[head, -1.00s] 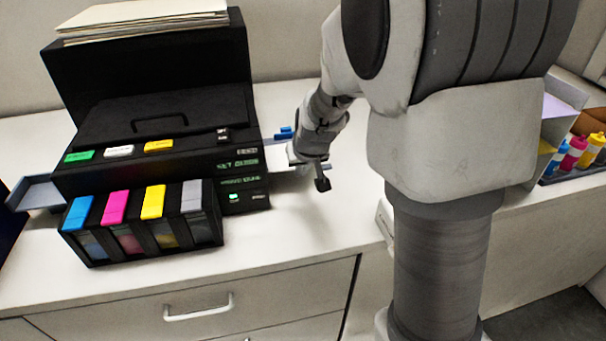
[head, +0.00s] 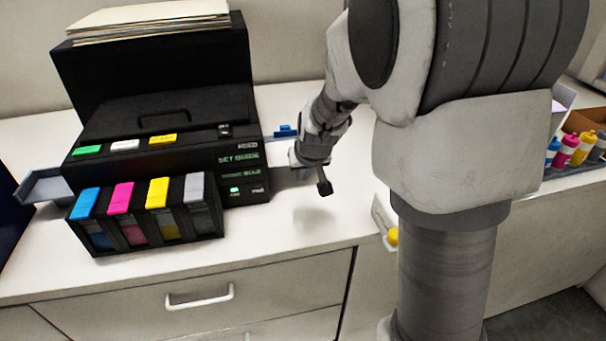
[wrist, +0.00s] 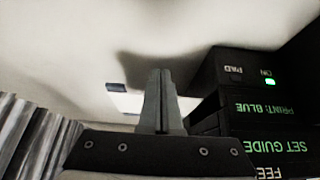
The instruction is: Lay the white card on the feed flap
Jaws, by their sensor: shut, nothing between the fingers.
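My gripper (head: 324,188) is right of the black printer (head: 165,125), over the white counter. In the wrist view its fingers (wrist: 160,100) are together with nothing between them. The feed flap (head: 282,141) shows as a grey-blue strip at the printer's right side, with a blue guide (head: 286,131) at its back; my wrist hides part of it. I cannot make out the white card for certain. A brighter white patch (wrist: 128,103) with a dark end lies beside the fingers in the wrist view; I cannot tell whether it is the card.
Ink cartridges (head: 150,215) stand before the printer. A grey tray (head: 45,187) sticks out at its left. Coloured bottles (head: 575,150) stand at the far right. The counter front (head: 270,245) is clear. A yellow thing (head: 391,236) shows beside my column.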

